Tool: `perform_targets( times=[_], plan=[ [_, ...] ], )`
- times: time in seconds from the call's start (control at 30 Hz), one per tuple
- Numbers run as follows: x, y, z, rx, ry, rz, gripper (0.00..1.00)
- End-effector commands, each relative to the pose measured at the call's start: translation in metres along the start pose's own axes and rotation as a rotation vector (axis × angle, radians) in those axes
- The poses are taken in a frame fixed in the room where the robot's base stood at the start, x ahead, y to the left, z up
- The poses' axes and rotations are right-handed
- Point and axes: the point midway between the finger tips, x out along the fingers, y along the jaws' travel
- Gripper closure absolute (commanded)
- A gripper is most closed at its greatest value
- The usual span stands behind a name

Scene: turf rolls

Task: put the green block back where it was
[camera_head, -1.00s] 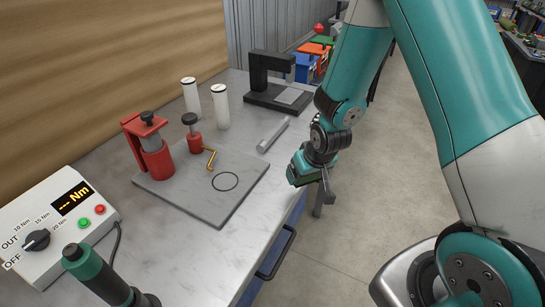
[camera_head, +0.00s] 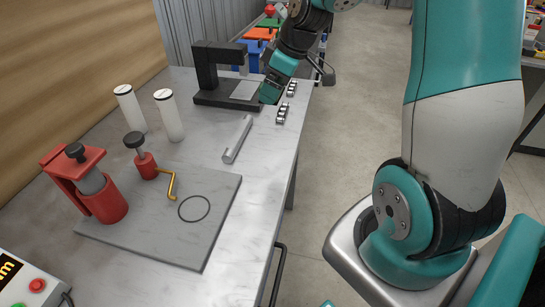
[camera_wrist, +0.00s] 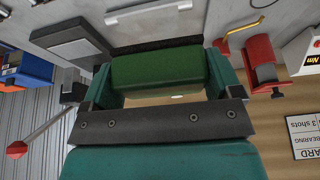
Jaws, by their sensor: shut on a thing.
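The green block (camera_wrist: 158,72) is between the fingers of my gripper (camera_wrist: 160,82) in the wrist view, and the gripper is shut on it. In the head view my gripper (camera_head: 270,92) is over the far right part of the workbench (camera_head: 205,90), beside the black press stand. The block cannot be made out clearly there. I cannot tell its exact height above the bench.
The black press stand (camera_head: 225,75) is close to my gripper. Small metal parts (camera_head: 283,112), a grey bar (camera_head: 237,138), white cylinders (camera_head: 168,115), and a grey plate (camera_head: 165,220) with red tools (camera_head: 92,190) occupy the bench. Coloured bins (camera_head: 262,38) stand beyond.

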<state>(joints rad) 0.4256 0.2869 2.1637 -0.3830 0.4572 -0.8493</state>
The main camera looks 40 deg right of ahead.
Motion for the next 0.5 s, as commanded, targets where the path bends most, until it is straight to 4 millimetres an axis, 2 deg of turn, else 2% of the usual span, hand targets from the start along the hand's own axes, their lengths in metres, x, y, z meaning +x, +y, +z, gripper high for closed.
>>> perform_targets(
  times=[0.07,0.17,0.5],
  plan=[
    [0.003,0.0,0.005,-0.018,-0.003,-0.013,0.37],
    [0.023,-0.002,0.013,-0.022,-0.006,-0.02,0.37],
    [0.111,-0.003,0.048,-0.023,-0.006,-0.021,0.37]
  ],
)
